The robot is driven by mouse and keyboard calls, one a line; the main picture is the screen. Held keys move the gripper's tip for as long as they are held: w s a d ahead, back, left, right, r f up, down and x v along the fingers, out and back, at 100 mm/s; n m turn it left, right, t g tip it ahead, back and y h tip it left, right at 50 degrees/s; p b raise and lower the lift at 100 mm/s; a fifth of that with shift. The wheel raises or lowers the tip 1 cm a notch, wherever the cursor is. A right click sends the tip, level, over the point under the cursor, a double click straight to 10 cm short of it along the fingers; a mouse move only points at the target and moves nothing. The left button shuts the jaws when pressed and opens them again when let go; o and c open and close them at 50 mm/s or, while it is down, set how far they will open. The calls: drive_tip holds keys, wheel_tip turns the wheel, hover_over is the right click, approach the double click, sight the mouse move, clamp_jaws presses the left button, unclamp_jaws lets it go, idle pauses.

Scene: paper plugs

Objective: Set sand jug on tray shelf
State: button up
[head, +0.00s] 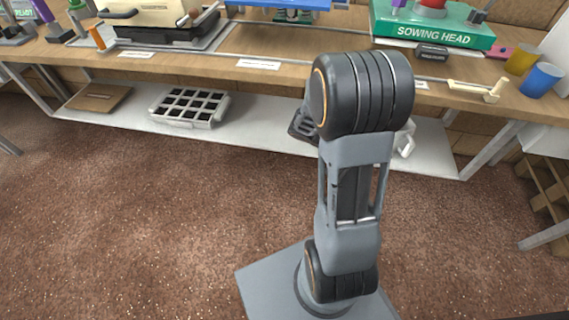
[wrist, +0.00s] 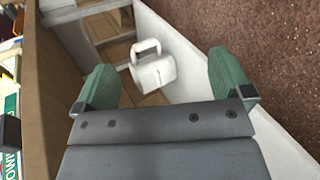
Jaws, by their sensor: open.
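A white jug (wrist: 155,74) with a loop handle shows in the wrist view, ahead of my gripper (wrist: 163,75) and between its two green fingers. The fingers are spread wide and do not appear to touch the jug. In the head view, a white piece that looks like the jug (head: 405,140) shows at the right end of the low white shelf (head: 255,122), partly hidden by my arm. My gripper's fingers are hidden in the head view. A white tray with dark square cells (head: 190,106) sits on the left part of that shelf.
A brown board (head: 94,97) lies left of the tray. The wooden bench top (head: 280,68) runs above the shelf. It holds a green "SOWING HEAD" box (head: 432,28), yellow (head: 520,60) and blue (head: 541,80) cups.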

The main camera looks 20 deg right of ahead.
drive_tip(key=a+r+n+t+y, duration=0.2)
drive_tip(key=a+r+t+y, duration=0.1)
drive_tip(key=a, duration=0.8)
drive_tip(key=a+r+n+t+y, duration=0.2)
drive_tip(key=a+r+t+y, duration=0.2)
drive_tip(key=a, duration=0.7)
drive_tip(key=t+y, duration=0.2)
drive_tip(key=shift+a+n+y, duration=0.2)
drive_tip(key=shift+n+y, duration=0.1)
drive_tip(key=shift+y, duration=0.1)
